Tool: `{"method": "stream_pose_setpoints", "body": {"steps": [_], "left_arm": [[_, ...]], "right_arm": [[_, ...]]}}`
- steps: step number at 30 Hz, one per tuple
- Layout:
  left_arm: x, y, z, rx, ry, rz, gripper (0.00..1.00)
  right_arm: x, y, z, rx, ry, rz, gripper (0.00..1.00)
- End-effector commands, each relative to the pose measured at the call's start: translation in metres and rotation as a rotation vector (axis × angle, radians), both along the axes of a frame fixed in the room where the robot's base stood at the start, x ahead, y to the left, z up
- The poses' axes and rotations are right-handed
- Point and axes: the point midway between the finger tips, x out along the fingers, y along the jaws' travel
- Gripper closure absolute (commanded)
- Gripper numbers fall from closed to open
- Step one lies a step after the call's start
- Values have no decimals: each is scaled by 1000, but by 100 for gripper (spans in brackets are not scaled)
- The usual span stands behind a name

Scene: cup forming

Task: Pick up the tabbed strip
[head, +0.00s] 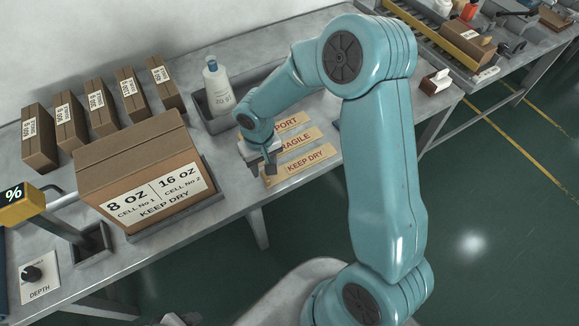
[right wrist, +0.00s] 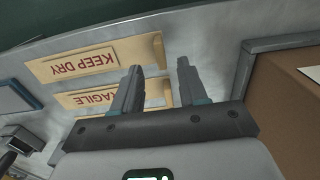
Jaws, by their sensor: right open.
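Three tan label strips lie on the grey bench: one reading KEEP DRY (head: 305,160), one reading FRAGILE (head: 297,140) and one ending in PORT (head: 288,124), partly hidden by my arm. I cannot tell which one is meant by the tabbed strip. My right gripper (head: 266,170) is open and empty, above the left ends of the strips. Its two fingers (right wrist: 158,70) stand apart in the right wrist view.
A large carton (head: 135,155) stands in a tray left of my right gripper. A white bottle (head: 217,88) stands in a grey tray behind it. Several small cartons (head: 100,108) line the back left. The bench's front edge is close to the strips.

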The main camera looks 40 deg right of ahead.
Motion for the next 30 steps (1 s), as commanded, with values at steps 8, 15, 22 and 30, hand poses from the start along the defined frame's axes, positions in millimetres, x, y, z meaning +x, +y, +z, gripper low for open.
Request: {"method": "stream_pose_setpoints", "body": {"steps": [8, 15, 22, 30], "left_arm": [[0, 0, 9, 0, 0, 0, 57], [0, 0, 9, 0, 0, 0, 57], [0, 0, 9, 0, 0, 0, 57], [0, 0, 9, 0, 0, 0, 57]], "right_arm": [[-4, 3, -42, 1, 5, 3, 57], [-4, 2, -50, 1, 1, 1, 57], [-4, 2, -50, 0, 1, 2, 100], [-4, 2, -49, 0, 1, 2, 100]]}}
